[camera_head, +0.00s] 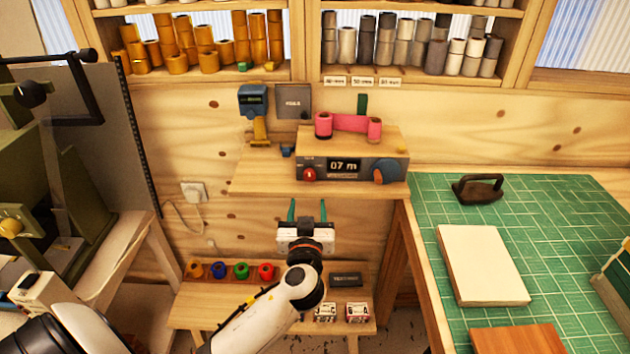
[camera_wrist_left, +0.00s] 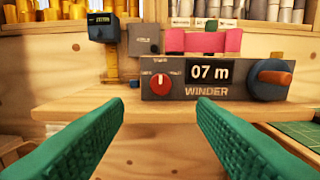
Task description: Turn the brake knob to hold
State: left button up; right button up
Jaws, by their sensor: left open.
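The winder (camera_head: 350,184) stands on a wooden shelf and its display reads 07 m. Its red round knob (camera_head: 309,174) is at the left of the front panel. In the left wrist view this knob (camera_wrist_left: 161,82) has a white pointer mark that looks close to upright; the small labels above it are too blurred to read. My left gripper (camera_head: 307,209) is open and empty, below and in front of the shelf. In the left wrist view its two green fingers (camera_wrist_left: 160,112) are spread, with the knob above and beyond the gap. My right gripper is not seen.
An orange-handled blue crank (camera_wrist_left: 270,78) is at the panel's right. Pink rolls (camera_head: 350,124) sit on top of the winder. A blue device (camera_head: 253,99) stands to the left. The shelf (camera_head: 262,180) edge lies between my fingers and the panel. A green cutting mat (camera_head: 575,225) is at right.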

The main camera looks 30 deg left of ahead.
aim_at(309, 179)
pick_arm(q)
jog(key=p+x, duration=0.2)
jog(key=x, duration=0.7)
jog(key=shift+w+a, duration=0.1)
jog(key=shift+w, duration=0.25)
jog(key=c, duration=1)
jog(key=shift+o, duration=0.2)
